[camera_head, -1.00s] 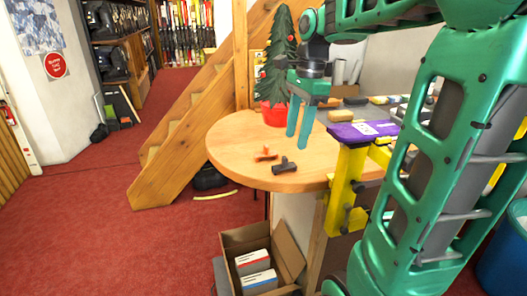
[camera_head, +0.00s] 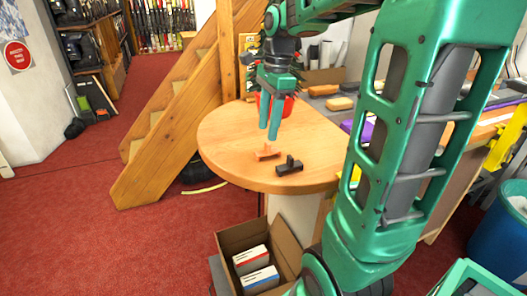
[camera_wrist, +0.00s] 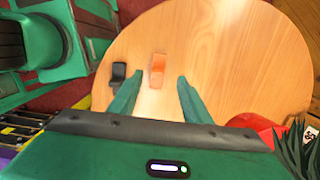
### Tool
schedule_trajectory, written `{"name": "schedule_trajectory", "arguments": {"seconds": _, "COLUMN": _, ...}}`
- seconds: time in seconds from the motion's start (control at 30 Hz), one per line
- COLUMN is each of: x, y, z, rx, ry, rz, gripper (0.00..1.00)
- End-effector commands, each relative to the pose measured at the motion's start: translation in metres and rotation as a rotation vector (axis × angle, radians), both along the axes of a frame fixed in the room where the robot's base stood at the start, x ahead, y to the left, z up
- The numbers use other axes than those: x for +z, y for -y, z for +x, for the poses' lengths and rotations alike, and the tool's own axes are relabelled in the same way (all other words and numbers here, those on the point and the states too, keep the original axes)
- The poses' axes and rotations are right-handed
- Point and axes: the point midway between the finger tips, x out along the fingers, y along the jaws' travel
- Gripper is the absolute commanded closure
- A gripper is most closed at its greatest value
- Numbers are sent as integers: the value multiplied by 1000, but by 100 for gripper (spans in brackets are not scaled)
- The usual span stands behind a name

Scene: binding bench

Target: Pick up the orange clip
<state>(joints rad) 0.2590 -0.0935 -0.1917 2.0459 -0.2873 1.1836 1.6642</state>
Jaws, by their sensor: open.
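The orange clip (camera_head: 266,153) lies on the round wooden table top (camera_head: 225,140), beside a black clip (camera_head: 289,167) to its right. My gripper (camera_head: 269,132) is open and empty, fingers pointing down above the table behind the orange clip. In the wrist view the orange clip (camera_wrist: 157,70) lies beyond and between the fingertips of my gripper (camera_wrist: 156,84), a little left of the right finger. The black clip (camera_wrist: 118,74) sits just left of it there, beyond the left finger. Nothing hides the orange clip.
A red pot (camera_head: 274,103) with a small decorated tree stands behind my gripper; it also shows in the wrist view (camera_wrist: 258,127). A yellow clamp (camera_head: 508,136) is at the right. An open cardboard box (camera_head: 231,243) stands on the floor below. The table's left side is clear.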

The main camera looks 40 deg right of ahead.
Motion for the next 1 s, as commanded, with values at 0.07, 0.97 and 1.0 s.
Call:
{"name": "schedule_trajectory", "arguments": {"seconds": 0.07, "x": -8, "y": 0, "z": -1, "rx": -2, "ry": -1, "rz": 0, "gripper": 56}}
{"name": "schedule_trajectory", "arguments": {"seconds": 0.97, "x": -63, "y": -2, "z": -1, "rx": -4, "ry": 1, "rz": -1, "gripper": 75}}
{"name": "schedule_trajectory", "arguments": {"seconds": 1.0, "x": -63, "y": -2, "z": -1, "rx": -4, "ry": 1, "rz": -1, "gripper": 85}}
